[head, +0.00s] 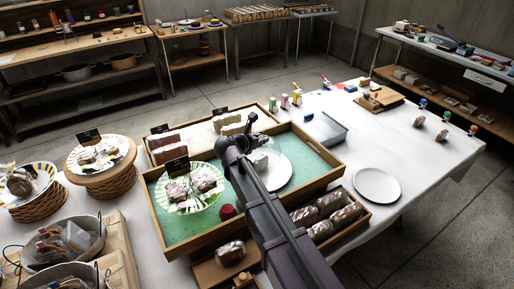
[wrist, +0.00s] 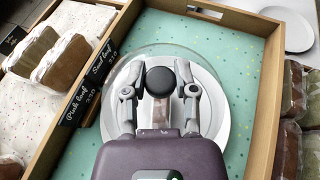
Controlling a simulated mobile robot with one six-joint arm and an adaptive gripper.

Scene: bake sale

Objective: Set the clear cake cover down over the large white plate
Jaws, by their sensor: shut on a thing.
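The clear cake cover (wrist: 201,65) is a transparent dome with a round black knob (wrist: 160,80). My gripper (wrist: 160,88) is shut on the knob, one finger on each side. In the head view my gripper (head: 250,146) is above the green-lined tray, and my arm hides much of the cover. A white plate (wrist: 222,120) shows beneath and around the dome; it also shows in the head view (head: 298,170), inside the tray. I cannot tell whether the cover's rim touches the plate. A second white plate (head: 377,185) lies bare on the tablecloth to the right.
The wooden tray (head: 325,150) has raised walls. It also holds a green-patterned plate of cakes (head: 192,188) and a red item (head: 227,211). A loaf tray (head: 165,135) with small black signs stands behind, and wrapped loaves (head: 325,212) stand in front.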

